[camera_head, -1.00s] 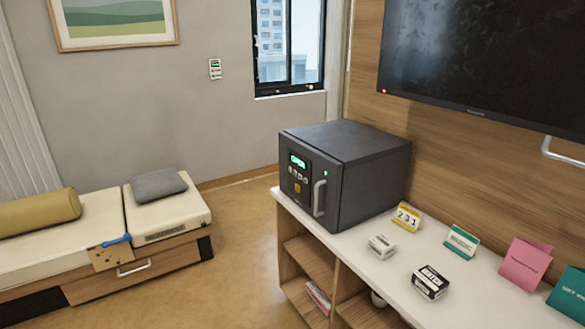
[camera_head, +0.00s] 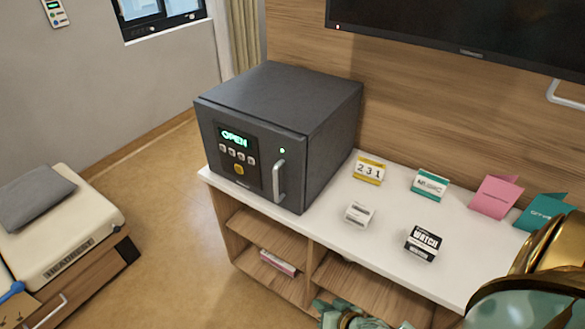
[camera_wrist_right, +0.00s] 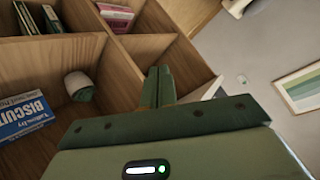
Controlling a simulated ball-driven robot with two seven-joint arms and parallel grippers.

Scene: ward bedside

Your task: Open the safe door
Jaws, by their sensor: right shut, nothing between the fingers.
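The dark grey safe (camera_head: 325,125) stands on the left end of the white-topped shelf unit. Its door (camera_head: 228,165) looks shut, and the green display (camera_head: 234,139) reads OPEN. A small green light glows above the upright silver handle (camera_head: 279,180) at the door's right side. My right gripper (camera_head: 336,309) is at the bottom edge of the head view, partly cut off, below and right of the handle and apart from it. In the right wrist view its fingers (camera_wrist_right: 158,74) are together and empty, in front of the shelf compartments. My left gripper is not in view.
The white top (camera_head: 310,232) carries a small white box (camera_head: 359,214), a black WATCH box (camera_head: 423,244), a 231 sign (camera_head: 369,170) and several cards. A screen (camera_head: 470,30) hangs above. A BISCUIT box (camera_wrist_right: 22,116) sits in a compartment. Floor is clear left of the unit.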

